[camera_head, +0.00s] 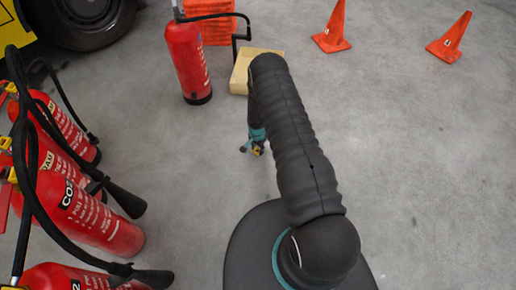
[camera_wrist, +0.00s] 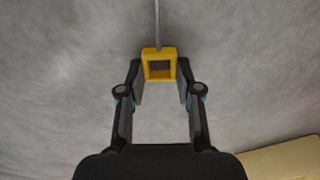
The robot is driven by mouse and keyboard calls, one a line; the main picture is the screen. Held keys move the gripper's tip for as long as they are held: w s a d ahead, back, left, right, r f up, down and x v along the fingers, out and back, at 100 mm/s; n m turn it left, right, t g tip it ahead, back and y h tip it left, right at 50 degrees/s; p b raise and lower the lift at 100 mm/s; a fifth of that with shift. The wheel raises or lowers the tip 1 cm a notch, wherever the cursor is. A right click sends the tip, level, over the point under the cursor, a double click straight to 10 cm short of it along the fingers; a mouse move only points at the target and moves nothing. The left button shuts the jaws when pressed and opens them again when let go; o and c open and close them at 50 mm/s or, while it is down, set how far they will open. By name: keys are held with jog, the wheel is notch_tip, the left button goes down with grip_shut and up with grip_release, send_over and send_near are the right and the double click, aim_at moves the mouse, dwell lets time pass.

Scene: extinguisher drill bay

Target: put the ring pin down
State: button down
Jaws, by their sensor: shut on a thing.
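The ring pin (camera_wrist: 145,65) shows in the wrist view as a yellow square frame with a thin grey rod pointing away at the top. My gripper (camera_wrist: 159,72) is shut on the yellow frame, one finger on each side. In the head view my gripper (camera_head: 257,148) hangs past my arm, low over the concrete, with a small yellow bit of the ring pin (camera_head: 258,151) at its tip. My arm hides part of that area. I cannot tell whether the pin touches the floor.
Several red extinguishers (camera_head: 105,225) with black hoses crowd the left. Two orange cones (camera_head: 333,30) stand at the back right. The grey floor (camera_head: 430,150) on the right is clear.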

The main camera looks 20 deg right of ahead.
jog(key=shift+f+b, duration=0.2)
jog(key=shift+b, duration=0.1)
jog(key=c, duration=0.8)
grip_release()
jog(key=shift+r, duration=0.1)
notch_tip(320, 180, up, 13)
notch_tip(320, 180, up, 20)
jog(key=r+n+t, duration=0.1)
jog(key=n, duration=0.1)
send_over(257, 150)
jog(key=s+r+n+t, duration=0.1)
jog(key=s+r+n, duration=0.15)
jog(key=r, duration=0.55)
jog(key=s+r+n+t, duration=0.1)
jog(key=s+r, duration=0.2)
jog(key=r, duration=0.5)
jog(key=s+a+r+n+t, duration=0.1)
jog(key=s+r+n, duration=0.1)
jog(key=s+r, duration=1.1)
jog(key=s+r+n, duration=0.1)
jog(key=s, duration=0.3)
jog(key=s+r+n+t, duration=0.1)
jog(key=s, duration=0.4)
jog(key=s+a+r+n+p, duration=0.1)
jog(key=s, duration=0.3)
jog(key=shift+s+r, duration=0.2)
jog(key=shift+s, duration=0.2)
